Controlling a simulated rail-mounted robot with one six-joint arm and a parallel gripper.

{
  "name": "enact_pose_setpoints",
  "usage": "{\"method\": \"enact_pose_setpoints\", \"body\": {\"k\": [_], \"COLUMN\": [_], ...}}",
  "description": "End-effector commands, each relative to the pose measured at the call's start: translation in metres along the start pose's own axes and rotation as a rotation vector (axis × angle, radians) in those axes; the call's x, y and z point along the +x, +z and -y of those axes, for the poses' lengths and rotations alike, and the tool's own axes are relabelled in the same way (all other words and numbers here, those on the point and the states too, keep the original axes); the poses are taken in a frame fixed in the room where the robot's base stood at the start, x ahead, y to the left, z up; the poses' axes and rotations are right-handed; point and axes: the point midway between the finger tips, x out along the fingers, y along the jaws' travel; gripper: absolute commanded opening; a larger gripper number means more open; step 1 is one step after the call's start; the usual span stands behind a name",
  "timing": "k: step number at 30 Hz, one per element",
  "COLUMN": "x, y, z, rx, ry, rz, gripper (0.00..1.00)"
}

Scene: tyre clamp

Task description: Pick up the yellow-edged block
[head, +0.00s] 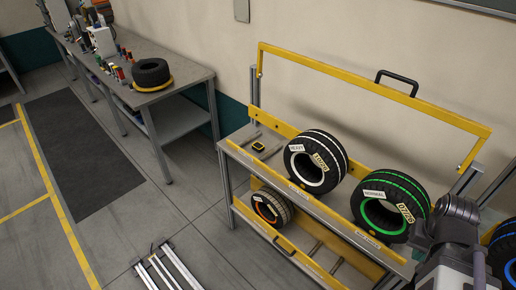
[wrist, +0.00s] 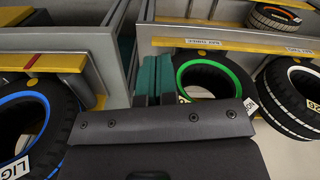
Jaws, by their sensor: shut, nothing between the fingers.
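The yellow-edged block (head: 258,147) is a small dark piece with a yellow rim. In the head view it lies on the upper shelf of the tyre rack (head: 330,207), left of the white-ringed tyre (head: 315,162). I cannot make it out in the wrist view. My gripper (wrist: 154,78) shows in the wrist view as two teal fingers, shut together and empty. They are near the green-ringed tyre (wrist: 212,78). In the head view my arm is at the lower right, well away from the block, and the fingertips cannot be made out.
The green-ringed tyre (head: 390,205) stands between the block's side and my arm. A blue-ringed tyre (head: 503,255) is at the far right. An orange-ringed tyre (head: 271,207) sits below. A raised yellow bar (head: 370,85) spans above the rack. A workbench (head: 175,78) is at left.

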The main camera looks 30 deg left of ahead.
Motion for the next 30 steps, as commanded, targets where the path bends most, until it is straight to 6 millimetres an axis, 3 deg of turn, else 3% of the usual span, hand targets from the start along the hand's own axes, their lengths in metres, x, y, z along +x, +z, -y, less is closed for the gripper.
{"method": "enact_pose_setpoints", "body": {"k": [12, 30], "x": [0.0, 0.0], "y": [0.0, 0.0], "z": [0.0, 0.0], "rx": [0.0, 0.0], "ry": [0.0, 0.0], "rz": [0.0, 0.0], "gripper": [0.02, 0.59]}}
